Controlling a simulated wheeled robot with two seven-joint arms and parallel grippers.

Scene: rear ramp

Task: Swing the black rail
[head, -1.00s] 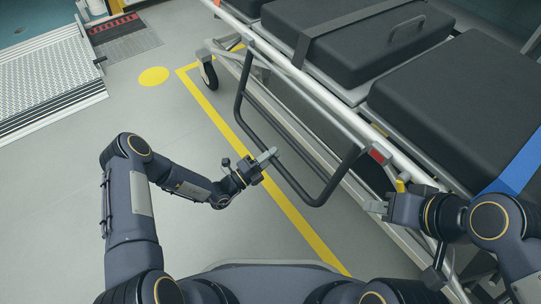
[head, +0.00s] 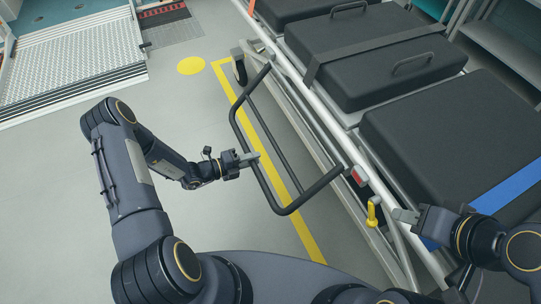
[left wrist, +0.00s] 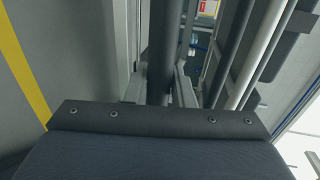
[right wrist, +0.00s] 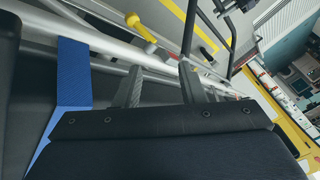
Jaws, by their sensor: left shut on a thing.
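The black rail (head: 267,188) is a U-shaped tube frame on the near side of the stretcher, sticking out from it over the floor. My left gripper (head: 253,158) is shut on the rail's outer bar, around mid-length. In the left wrist view the rail (left wrist: 164,45) runs between the two fingers, which hide part of it. My right gripper (head: 405,215) is open and empty, just right of a yellow lever (head: 373,210) on the stretcher's side. The right wrist view shows this lever (right wrist: 140,27) beyond the parted fingertips.
The stretcher has black pads (head: 440,125), a blue strap (head: 503,192) and a pale side tube (head: 318,103). A red piece (head: 358,176) sits near the rail's near end. A ramp (head: 75,60) lies at the back left.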

